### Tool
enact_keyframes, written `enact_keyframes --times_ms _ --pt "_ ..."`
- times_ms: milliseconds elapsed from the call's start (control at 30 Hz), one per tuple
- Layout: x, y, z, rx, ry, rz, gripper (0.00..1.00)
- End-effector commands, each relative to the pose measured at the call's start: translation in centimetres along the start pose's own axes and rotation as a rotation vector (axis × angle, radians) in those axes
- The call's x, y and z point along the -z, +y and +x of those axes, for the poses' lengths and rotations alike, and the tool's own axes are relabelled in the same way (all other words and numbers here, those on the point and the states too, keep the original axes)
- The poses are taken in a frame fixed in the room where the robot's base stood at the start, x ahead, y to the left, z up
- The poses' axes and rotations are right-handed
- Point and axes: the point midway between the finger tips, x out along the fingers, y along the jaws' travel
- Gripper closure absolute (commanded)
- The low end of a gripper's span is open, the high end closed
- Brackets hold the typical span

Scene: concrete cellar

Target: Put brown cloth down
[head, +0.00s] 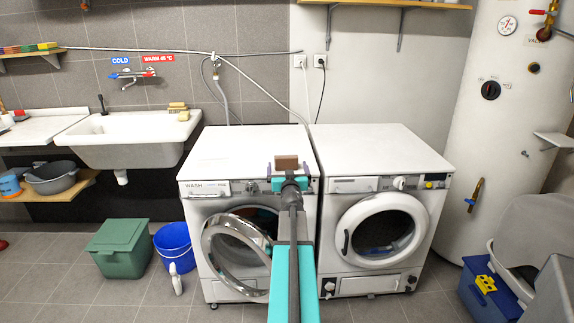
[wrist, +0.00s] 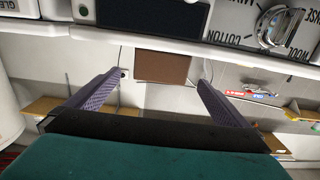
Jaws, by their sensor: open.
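The brown cloth (head: 286,161) shows as a small, flat-looking brown square at the front edge of the washing machine's white top (head: 240,146). In the wrist view, which is upside down, the brown cloth (wrist: 160,68) lies between and just beyond the fingertips. My gripper (head: 290,172) is open at the washer's front top edge, with a finger on each side of the cloth. Its two purple-grey fingers also show in the wrist view (wrist: 161,78), with a gap between each and the cloth. I cannot tell whether the cloth rests fully on the top.
The washer's round door (head: 238,250) stands open below my arm. A dryer (head: 382,205) stands close on the right. A sink (head: 130,138), a green box (head: 120,248) and a blue bucket (head: 174,245) are at the left. Most of both machine tops is clear.

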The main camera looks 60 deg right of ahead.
Motion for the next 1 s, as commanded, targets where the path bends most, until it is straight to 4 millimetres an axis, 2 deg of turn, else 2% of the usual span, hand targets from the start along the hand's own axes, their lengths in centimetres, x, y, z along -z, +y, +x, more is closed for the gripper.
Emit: enact_keyframes --times_ms 200,667,1000 --pt "0.0 0.0 1.2 0.000 0.000 -0.001 0.00" --pt "0.0 0.1 1.4 -0.001 0.000 0.000 0.00" --pt "0.0 0.1 3.8 -0.002 0.000 0.000 0.00"
